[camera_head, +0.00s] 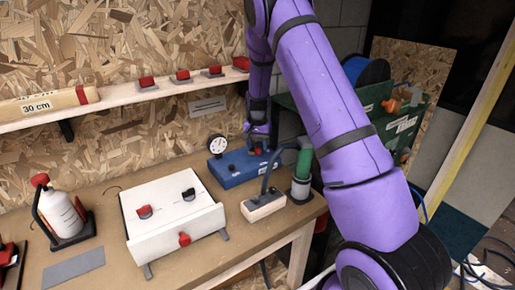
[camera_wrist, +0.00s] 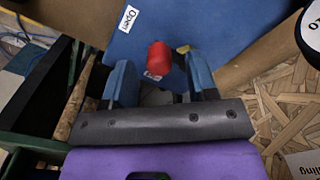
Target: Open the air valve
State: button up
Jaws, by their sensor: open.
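The air valve is a blue box (camera_head: 240,168) on the workbench, with a round white gauge (camera_head: 217,145) at its left end. In the wrist view its blue top (camera_wrist: 180,25) bears a white "Open" label (camera_wrist: 127,18). A red valve knob (camera_wrist: 158,58) stands on it. My gripper (camera_wrist: 158,72) is open, and the knob appears between its two blue fingers, with gaps visible on both sides. I cannot tell whether either finger touches it. In the head view my gripper (camera_head: 258,140) is low over the box's right part, and the knob is mostly hidden.
A green-topped cylinder (camera_head: 302,175) and a small white block (camera_head: 263,205) stand close right of and before the box. A shelf (camera_head: 120,100) runs along the chipboard wall.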

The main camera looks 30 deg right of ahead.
aim_at(258, 147)
notch_tip(258, 147, up, 9)
dwell(0.3)
dwell(0.5)
jog(key=s+a+r+n+t, duration=0.1)
jog(key=s+a+r+n, duration=0.1)
jog(key=s+a+r, duration=0.55)
jog(key=s+a+r+n+t, duration=0.2)
jog(key=s+r, duration=0.9)
jog(key=r, duration=0.2)
jog(key=s+a+r+n+t, duration=0.1)
jog(key=s+a+n, duration=0.1)
jog(key=s, duration=0.9)
jog(key=s+a+r+n+t, duration=0.1)
jog(key=s+a+n, duration=0.1)
jog(key=s, duration=0.9)
jog(key=shift+a+n, duration=0.25)
jog(key=shift+n, duration=0.15)
